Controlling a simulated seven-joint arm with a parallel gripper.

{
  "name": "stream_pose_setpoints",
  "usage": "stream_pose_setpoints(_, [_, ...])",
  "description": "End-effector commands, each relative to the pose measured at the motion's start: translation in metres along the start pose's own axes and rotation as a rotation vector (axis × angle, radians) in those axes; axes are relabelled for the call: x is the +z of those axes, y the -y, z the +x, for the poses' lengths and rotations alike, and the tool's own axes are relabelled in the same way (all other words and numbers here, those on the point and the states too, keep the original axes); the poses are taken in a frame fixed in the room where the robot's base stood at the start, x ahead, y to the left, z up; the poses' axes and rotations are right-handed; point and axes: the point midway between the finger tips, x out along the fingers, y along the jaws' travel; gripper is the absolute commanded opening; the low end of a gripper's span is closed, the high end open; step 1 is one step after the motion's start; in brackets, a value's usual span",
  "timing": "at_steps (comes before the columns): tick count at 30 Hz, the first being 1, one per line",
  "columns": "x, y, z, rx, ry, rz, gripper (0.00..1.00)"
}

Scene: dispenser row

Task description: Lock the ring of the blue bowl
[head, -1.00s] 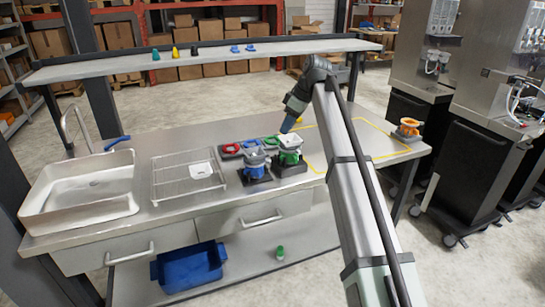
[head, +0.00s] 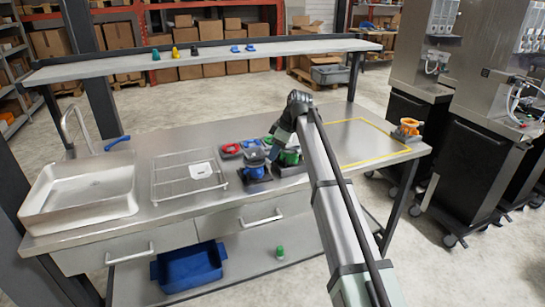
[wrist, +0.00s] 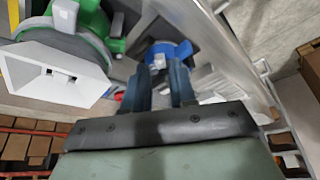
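The blue bowl (head: 255,171) with its grey upper part (head: 253,154) stands on a dark base on the worktop, left of my gripper. In the wrist view a blue ring-shaped part (wrist: 183,50) shows beyond the fingertips, with a pale piece in its middle. Whether its ring is locked cannot be told. My gripper (wrist: 158,78) shows two dark blue fingers apart with a gap between them, and no held thing is visible. In the head view my gripper hides part of the green bowl (head: 290,157), whose fingertip contact I cannot tell.
The green unit's white spout (wrist: 55,72) is close on the left in the wrist view. A wire rack (head: 188,175) and a sink (head: 80,190) are left. The yellow-outlined area (head: 365,140) is clear.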

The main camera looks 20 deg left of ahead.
Motion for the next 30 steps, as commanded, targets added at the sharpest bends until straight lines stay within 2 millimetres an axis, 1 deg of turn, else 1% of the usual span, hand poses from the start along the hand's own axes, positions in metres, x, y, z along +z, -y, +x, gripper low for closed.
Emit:
stream_pose_setpoints(1, [0.000, 0.000, 0.007, -0.001, 0.001, 0.000, 0.26])
stream_pose_setpoints(6, [0.000, 0.000, 0.020, 0.000, 0.000, 0.000, 0.26])
stream_pose_setpoints(11, [0.000, 0.000, 0.024, 0.000, 0.000, 0.000, 0.26])
stream_pose_setpoints(18, [0.000, 0.000, 0.024, 0.001, 0.000, 0.000, 0.26])
stream_pose_setpoints(26, [0.000, 0.000, 0.024, 0.000, 0.000, 0.000, 0.01])
stream_pose_setpoints(30, [0.000, 0.000, 0.024, 0.000, 0.000, 0.000, 0.00])
